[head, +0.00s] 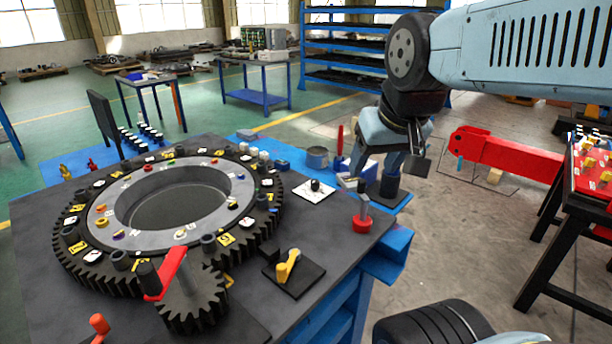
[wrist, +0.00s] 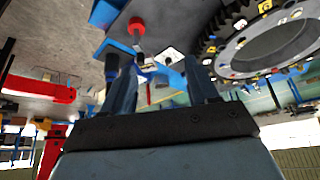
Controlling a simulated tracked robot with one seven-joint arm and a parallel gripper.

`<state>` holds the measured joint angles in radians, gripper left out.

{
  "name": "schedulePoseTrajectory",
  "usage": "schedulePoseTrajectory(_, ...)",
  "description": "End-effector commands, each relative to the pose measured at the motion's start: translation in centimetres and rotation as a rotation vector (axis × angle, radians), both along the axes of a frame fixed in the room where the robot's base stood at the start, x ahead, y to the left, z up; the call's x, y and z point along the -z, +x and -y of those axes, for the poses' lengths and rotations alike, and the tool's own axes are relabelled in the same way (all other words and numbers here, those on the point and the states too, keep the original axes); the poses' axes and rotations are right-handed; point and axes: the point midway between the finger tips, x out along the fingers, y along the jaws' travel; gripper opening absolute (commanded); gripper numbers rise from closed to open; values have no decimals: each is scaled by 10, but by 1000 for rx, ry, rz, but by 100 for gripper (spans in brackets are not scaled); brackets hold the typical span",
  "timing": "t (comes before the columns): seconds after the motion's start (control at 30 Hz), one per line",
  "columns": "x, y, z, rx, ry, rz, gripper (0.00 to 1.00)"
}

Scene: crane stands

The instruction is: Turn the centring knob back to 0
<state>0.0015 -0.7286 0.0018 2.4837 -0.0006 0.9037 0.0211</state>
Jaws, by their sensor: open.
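A small black knob (head: 316,186) stands on a white plate with faint markings on the dark table, right of the big gear ring; it is probably the centring knob. Its setting is too small to read. My gripper (head: 402,160) is in the air to the right of the plate, pointing down, apart from the knob. In the wrist view my gripper (wrist: 161,68) is open with nothing between its fingers. That view is upside down, and the white plate (wrist: 170,55) shows beyond the fingers, partly hidden.
The toothed gear ring (head: 90,262) with a red crank (head: 172,270) fills the table's left. A red-based post (head: 362,222) stands near the right edge, between plate and front. A yellow lever (head: 288,266) is nearer. A red beam (head: 510,155) lies at right.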

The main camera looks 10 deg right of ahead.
Motion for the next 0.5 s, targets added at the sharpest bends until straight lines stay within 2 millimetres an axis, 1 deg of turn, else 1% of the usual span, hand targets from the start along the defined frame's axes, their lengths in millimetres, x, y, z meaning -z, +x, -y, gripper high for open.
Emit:
schedulePoseTrajectory(0.17, -7, 29, 4, 70, 29, -46, 59)
schedulePoseTrajectory(0.33, -13, 68, 3, 168, 64, -97, 59)
schedulePoseTrajectory(0.5, -13, 108, 2, 266, 96, -147, 59)
